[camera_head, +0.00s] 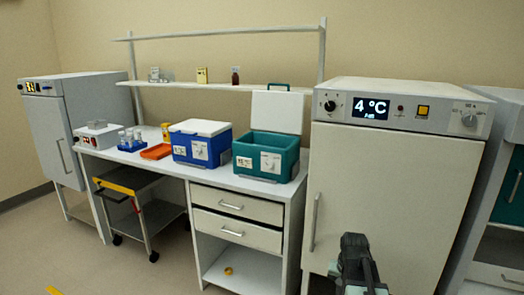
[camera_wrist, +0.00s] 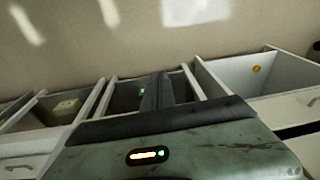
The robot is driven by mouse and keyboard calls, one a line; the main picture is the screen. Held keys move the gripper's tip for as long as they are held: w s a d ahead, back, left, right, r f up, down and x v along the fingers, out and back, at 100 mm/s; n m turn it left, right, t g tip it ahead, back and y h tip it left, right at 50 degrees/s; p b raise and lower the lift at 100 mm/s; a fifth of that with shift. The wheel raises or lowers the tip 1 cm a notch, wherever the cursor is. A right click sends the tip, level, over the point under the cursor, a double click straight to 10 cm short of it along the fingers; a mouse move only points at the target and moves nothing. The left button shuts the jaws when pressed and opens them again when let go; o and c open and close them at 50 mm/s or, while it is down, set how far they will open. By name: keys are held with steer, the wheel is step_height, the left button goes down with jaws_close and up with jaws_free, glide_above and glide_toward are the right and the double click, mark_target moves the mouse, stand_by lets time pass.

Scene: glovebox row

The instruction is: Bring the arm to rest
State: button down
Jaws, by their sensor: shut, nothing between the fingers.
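My gripper (camera_wrist: 160,80) shows in the wrist view as two dark fingers side by side, shut with nothing between them. Its green-grey housing with a small light strip fills the lower middle of that view. In the head view, a dark part of my arm (camera_head: 355,264) stands at the bottom, in front of the white 4 °C cabinet (camera_head: 395,190). The fingertips cannot be made out there. The gripper touches nothing that I can see.
The white bench (camera_head: 262,184) carries a blue cooler (camera_head: 199,152), an open teal cooler (camera_head: 268,172), an orange tray (camera_head: 156,152) and a tube rack (camera_head: 131,146). A trolley (camera_head: 157,215) stands under the bench at left. The floor at lower left is mostly clear.

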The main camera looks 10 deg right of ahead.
steer(key=s+a+n+g, duration=0.1)
steer(key=s+a+n, duration=0.2)
steer(key=a, duration=0.6)
steer(key=s+a+n+g, duration=0.1)
steer(key=s+a+n, duration=0.15)
steer(key=a, duration=0.65)
step_height(320, 180, up, 16)
steer(key=a+p, duration=0.1)
steer(key=p, duration=1.5)
steer(key=shift+s, duration=0.4)
steer(key=shift+s+f, duration=0.1)
